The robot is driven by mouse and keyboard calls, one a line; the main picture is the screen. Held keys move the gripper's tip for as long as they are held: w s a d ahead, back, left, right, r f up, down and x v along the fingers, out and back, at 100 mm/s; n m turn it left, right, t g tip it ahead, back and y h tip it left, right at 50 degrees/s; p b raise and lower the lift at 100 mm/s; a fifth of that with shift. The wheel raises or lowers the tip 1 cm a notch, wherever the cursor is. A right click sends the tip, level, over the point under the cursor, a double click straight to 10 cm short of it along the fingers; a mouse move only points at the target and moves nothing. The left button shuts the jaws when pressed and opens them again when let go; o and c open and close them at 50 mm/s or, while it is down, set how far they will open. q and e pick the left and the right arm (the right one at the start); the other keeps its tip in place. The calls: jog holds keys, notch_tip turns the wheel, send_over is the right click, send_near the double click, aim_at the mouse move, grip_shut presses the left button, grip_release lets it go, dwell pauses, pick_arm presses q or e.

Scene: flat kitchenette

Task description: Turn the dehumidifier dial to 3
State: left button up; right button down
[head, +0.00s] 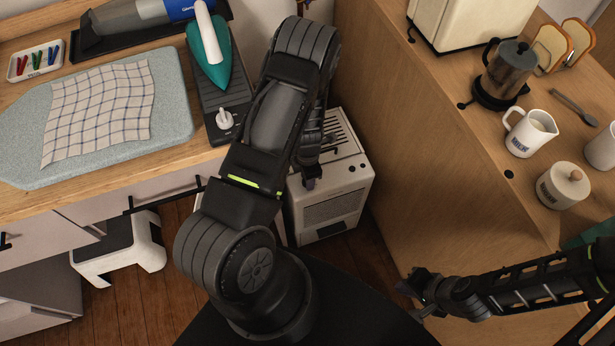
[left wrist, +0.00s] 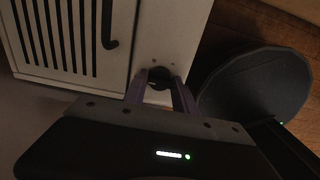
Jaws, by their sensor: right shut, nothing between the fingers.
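The dehumidifier (head: 330,210) is a cream box with a slotted top, standing on the floor between the counter and the wooden cabinet. In the left wrist view its slotted panel (left wrist: 75,40) and dark round dial (left wrist: 158,74) show; the dial's setting cannot be read. My left gripper (head: 310,182) is at the dehumidifier, partly hidden by my arm in the head view. In the left wrist view its two fingers (left wrist: 160,88) are apart, one on each side of the dial; contact is unclear. My right gripper (head: 416,288) is shut and empty, away from the dehumidifier.
The counter on the left holds an iron (head: 209,50). A white step stool (head: 118,248) stands below it.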

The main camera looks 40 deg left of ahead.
pick_arm(q)
grip_shut()
jog(key=shift+m, duration=0.3)
jog(key=m+b, duration=0.2)
jog(key=m, duration=0.2)
jog(key=shift+f+b, duration=0.1)
jog(key=shift+b, duration=0.2)
jog(key=m+b, duration=0.2)
jog(key=m, duration=0.4)
jog(key=shift+m, duration=0.4)
jog(key=m+b, duration=0.2)
jog(key=m, duration=0.4)
jog(key=shift+b, duration=0.35)
jog(key=m+b, duration=0.2)
jog(key=m, duration=0.4)
jog(key=shift+m, duration=0.3)
jog(key=o, duration=0.5)
grip_release()
